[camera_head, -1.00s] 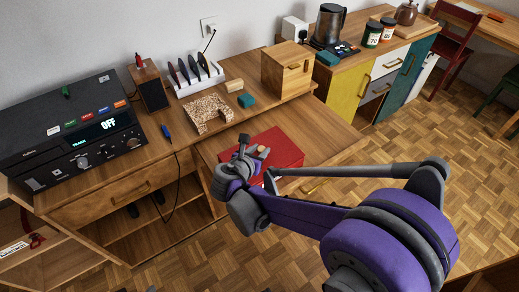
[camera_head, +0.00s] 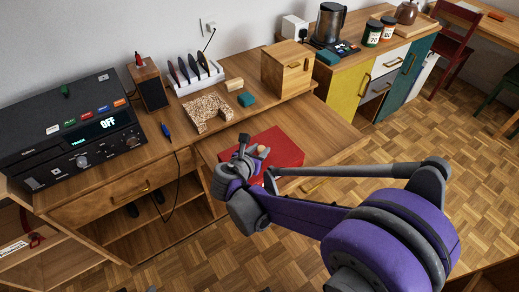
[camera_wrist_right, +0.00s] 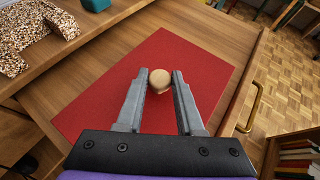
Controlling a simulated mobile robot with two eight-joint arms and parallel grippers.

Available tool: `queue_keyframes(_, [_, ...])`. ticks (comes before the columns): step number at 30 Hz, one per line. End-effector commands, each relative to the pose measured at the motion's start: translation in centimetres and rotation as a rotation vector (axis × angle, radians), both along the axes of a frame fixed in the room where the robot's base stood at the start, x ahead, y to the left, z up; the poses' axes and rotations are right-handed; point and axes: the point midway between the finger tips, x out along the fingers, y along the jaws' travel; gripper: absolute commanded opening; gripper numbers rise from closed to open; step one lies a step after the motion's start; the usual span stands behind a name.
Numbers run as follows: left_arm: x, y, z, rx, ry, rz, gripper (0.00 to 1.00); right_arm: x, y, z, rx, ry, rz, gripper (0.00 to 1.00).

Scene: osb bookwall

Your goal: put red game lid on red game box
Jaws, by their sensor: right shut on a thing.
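A red, flat, rectangular game lid (camera_head: 283,145) with a round light wooden knob lies over the open wooden drawer. In the right wrist view the red lid (camera_wrist_right: 200,60) fills the middle, and its knob (camera_wrist_right: 159,79) stands between my fingers. My right gripper (camera_head: 254,150) is shut on this knob; it also shows in the right wrist view (camera_wrist_right: 160,75). I cannot tell the red game box apart from the lid; if it is underneath, the lid hides it. I cannot tell whether the lid is lifted. My left gripper is not in view.
The open drawer (camera_head: 335,130) has bare wood to the right of the lid. On the desk behind stand a speckled arch-shaped block (camera_head: 205,112), a teal block (camera_head: 247,100) and a wooden cabinet (camera_head: 287,68). A black device (camera_head: 70,130) stands at the left.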

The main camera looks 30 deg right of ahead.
Motion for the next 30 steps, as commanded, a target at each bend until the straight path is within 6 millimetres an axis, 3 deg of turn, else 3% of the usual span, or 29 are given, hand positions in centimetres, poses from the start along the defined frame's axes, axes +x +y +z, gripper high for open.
queue_keyframes(12, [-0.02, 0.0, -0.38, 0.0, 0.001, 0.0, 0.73, 0.01, -0.01, -0.41, 0.0, 0.0, 0.0, 0.0])
queue_keyframes(13, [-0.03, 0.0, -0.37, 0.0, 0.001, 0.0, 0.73, 0.01, -0.01, -0.41, 0.0, 0.0, 0.0, 0.38])
queue_keyframes(18, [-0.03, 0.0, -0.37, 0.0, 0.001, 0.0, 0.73, 0.0, -0.01, -0.4, 0.0, 0.0, 0.0, 0.68])
queue_keyframes(30, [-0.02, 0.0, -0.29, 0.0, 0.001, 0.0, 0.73, -0.32, 0.5, -0.1, 0.001, -0.001, 0.002, 0.71])
